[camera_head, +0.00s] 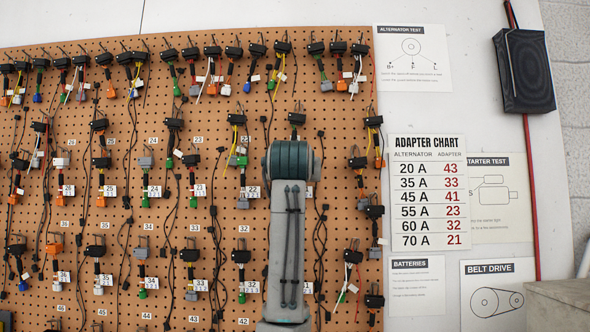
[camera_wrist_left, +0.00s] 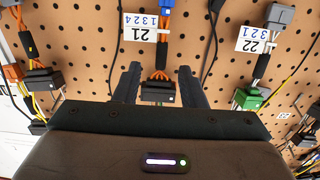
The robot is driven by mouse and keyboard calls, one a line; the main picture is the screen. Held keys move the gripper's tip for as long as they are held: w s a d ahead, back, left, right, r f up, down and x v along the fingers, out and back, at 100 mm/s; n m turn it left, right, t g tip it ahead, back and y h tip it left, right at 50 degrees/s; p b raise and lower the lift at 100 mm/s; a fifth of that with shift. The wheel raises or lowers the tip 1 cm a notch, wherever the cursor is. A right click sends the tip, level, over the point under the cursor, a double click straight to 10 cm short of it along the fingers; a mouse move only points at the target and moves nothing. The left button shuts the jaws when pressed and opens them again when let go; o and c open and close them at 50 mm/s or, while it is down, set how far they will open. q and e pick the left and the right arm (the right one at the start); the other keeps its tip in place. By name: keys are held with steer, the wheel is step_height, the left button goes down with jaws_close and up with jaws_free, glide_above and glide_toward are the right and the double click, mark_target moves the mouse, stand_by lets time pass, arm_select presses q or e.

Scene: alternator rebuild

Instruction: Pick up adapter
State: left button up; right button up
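A hanging adapter (camera_wrist_left: 157,91) with a black connector block, orange wires and a white tag reading 21 (camera_wrist_left: 147,27) shows in the left wrist view. My left gripper (camera_wrist_left: 159,84) is at it, its two dark fingers standing apart on either side of the black block. Narrow gaps seem to remain between block and fingers; contact is hard to judge. In the head view a grey arm of mine rises at the centre and hides its gripper. A black connector (camera_head: 296,118) shows just above that arm. My right gripper is not in view.
The pegboard (camera_head: 225,130) carries many other hanging adapters close by. An adapter tagged 22 (camera_wrist_left: 251,39) hangs to the right in the wrist view, and another dark connector (camera_wrist_left: 43,82) to the left. The adapter chart (camera_head: 430,190) and posters are on the wall at right.

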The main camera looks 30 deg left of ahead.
arm_select(q)
steer(key=x, duration=0.3)
steer(key=shift+a+f+p, duration=0.1)
steer(key=shift+f+p, duration=0.1)
steer(key=shift+p, duration=0.15)
steer(key=shift+s+r, duration=0.1)
steer(key=shift+s, duration=0.05)
steer(key=shift+c, duration=1.1)
jaws_close()
steer(key=shift+r, duration=0.1)
